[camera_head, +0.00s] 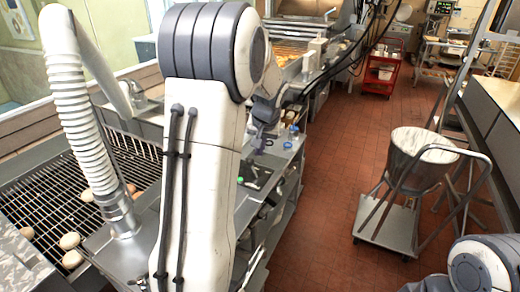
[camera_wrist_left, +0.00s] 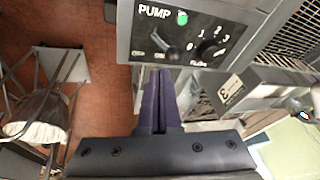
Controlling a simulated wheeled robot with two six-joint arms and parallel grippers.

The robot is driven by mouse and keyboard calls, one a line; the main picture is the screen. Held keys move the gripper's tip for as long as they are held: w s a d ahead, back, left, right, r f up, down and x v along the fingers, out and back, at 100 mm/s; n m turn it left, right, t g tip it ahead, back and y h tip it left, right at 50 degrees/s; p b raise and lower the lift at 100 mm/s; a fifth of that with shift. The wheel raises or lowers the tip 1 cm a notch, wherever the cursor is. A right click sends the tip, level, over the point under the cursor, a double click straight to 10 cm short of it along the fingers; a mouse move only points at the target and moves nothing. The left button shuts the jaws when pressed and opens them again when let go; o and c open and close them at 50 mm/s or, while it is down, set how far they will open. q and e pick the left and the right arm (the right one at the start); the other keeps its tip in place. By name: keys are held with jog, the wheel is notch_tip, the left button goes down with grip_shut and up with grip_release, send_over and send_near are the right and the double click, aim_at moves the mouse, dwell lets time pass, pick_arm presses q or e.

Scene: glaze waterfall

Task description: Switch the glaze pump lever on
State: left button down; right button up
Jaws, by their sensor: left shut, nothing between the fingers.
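The pump control panel (camera_wrist_left: 225,20) fills the top right of the left wrist view, with the label PUMP, a bright green lamp and a dark numbered dial (camera_wrist_left: 212,48). The small grey pump lever (camera_wrist_left: 172,52) is left of the dial, slanting down and right, between small labels too blurred to read. My left gripper (camera_wrist_left: 161,74) is shut and empty. Its fingertips are just below the lever in the picture; I cannot tell whether they touch it. In the head view my left gripper (camera_head: 262,138) is small and partly hidden by my arm. My right gripper is out of view.
A wire rack with round buns (camera_head: 70,240) and a white ribbed hose (camera_head: 75,110) are at the left. A bucket on a wheeled stand (camera_head: 420,155) is at the right. A red cart (camera_head: 381,73) stands farther back. The tiled floor (camera_head: 325,200) between is clear.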

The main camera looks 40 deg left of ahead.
pick_arm(q)
notch_tip(320, 180, up, 13)
jog(key=s+a, duration=0.1)
jog(key=s, duration=0.1)
jog(key=shift+f+b, duration=0.2)
jog(key=shift+b, duration=0.1)
dwell(0.5)
